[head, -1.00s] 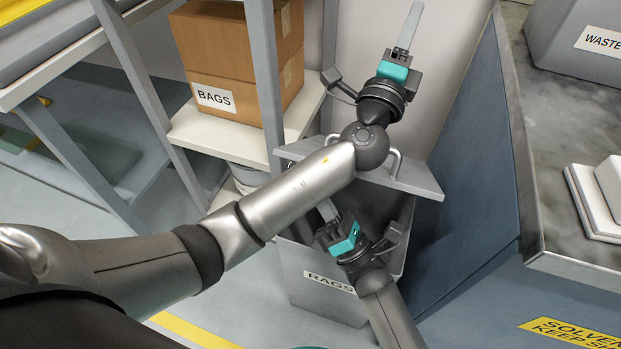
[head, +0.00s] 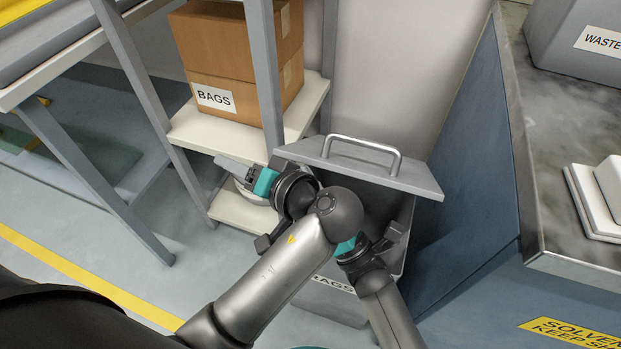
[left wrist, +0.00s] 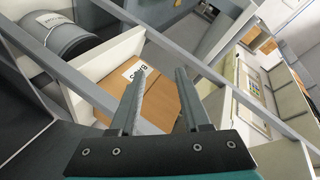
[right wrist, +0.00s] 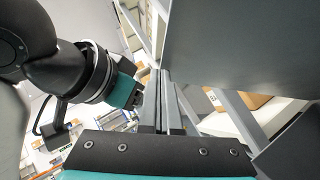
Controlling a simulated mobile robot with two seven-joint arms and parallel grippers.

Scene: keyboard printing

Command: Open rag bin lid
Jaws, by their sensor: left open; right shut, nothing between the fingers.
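The grey rag bin (head: 330,303) stands on the floor beside the blue cabinet, its RAGS label partly covered by my left arm. Its lid (head: 415,178), with a silver bar handle (head: 362,142), is raised at a tilt, with a dark gap below it. My left gripper (head: 228,168) is open and empty, left of the lid by the shelf; its spread fingers show in the left wrist view (left wrist: 160,75). My right gripper's fingers are hidden behind my left arm in the head view. In the right wrist view the right gripper (right wrist: 164,75) is shut and empty beside a large grey panel, likely the lid.
A shelf (head: 195,130) with cardboard boxes labelled BAGS (head: 240,60) stands left of the bin, its grey post close to the lid. The blue cabinet (head: 470,170) bounds the right side. A waste container (head: 580,60) sits on the counter. Floor at lower left is open.

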